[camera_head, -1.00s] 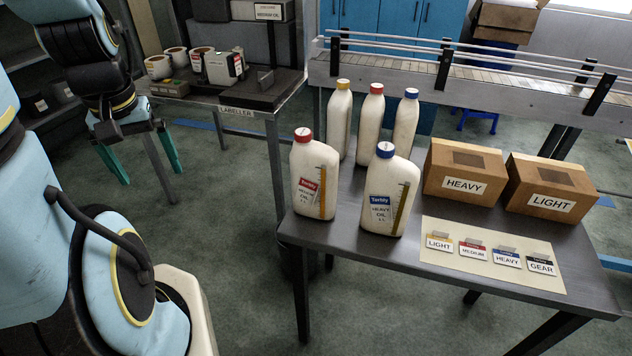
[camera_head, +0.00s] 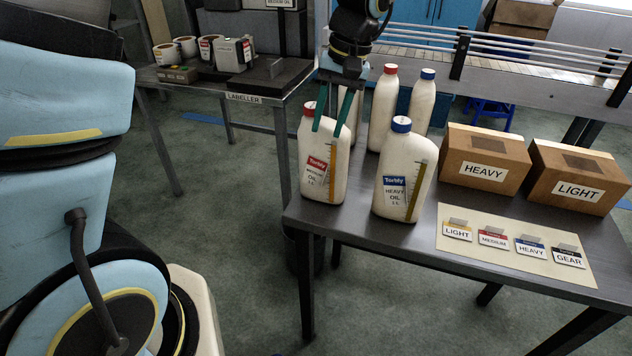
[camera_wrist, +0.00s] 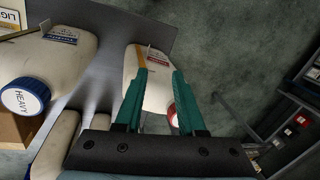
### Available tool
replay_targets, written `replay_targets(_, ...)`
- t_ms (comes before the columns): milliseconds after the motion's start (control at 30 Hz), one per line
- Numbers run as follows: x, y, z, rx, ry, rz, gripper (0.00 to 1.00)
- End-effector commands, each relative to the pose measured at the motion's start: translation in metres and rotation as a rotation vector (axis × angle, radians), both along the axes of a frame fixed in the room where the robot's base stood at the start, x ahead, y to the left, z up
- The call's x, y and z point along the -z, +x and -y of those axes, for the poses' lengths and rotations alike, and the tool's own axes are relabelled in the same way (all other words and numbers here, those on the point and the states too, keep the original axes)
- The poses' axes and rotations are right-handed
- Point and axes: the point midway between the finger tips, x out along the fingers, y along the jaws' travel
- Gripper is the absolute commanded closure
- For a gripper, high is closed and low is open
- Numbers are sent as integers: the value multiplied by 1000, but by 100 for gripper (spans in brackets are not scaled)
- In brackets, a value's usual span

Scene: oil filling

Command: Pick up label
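Label cards marked LIGHT (camera_head: 457,232), MEDIUM (camera_head: 492,239), HEAVY (camera_head: 530,249) and GEAR (camera_head: 568,257) stand in a row on a cream mat (camera_head: 510,268) at the table's right front. Each has a small grey tab on top. My gripper (camera_head: 327,131) points down at the red-capped medium oil bottle (camera_head: 322,185), well left of the cards. Its two green fingers are apart, with nothing held between them. In the wrist view, my gripper (camera_wrist: 160,80) shows the bottle beyond its fingers; I cannot tell whether they touch it. A corner of the LIGHT card (camera_wrist: 9,18) shows there.
A blue-capped heavy oil bottle (camera_head: 405,178) stands between my gripper and the cards. Boxes marked HEAVY (camera_head: 482,160) and LIGHT (camera_head: 577,178) sit behind the mat. The labeller table (camera_head: 245,98) is back left.

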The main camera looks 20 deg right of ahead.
Motion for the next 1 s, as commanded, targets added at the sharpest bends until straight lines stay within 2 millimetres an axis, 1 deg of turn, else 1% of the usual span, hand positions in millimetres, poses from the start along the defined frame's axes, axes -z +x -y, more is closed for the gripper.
replay_targets(33, 3, -6, 10, 13, 7, 6, 61)
replay_targets(100, 4, -10, 16, 19, 15, 11, 61)
replay_targets(167, 6, -11, 18, 19, 18, 12, 61)
replay_targets(267, 18, -10, 16, 20, 20, 12, 61)
replay_targets(400, 40, -7, 11, 20, 21, 12, 61)
replay_targets(500, 51, -6, 8, 19, 19, 12, 61)
replay_targets(700, 63, -5, 6, 20, 18, 12, 61)
replay_targets(1000, 103, -3, 1, 20, 18, 12, 61)
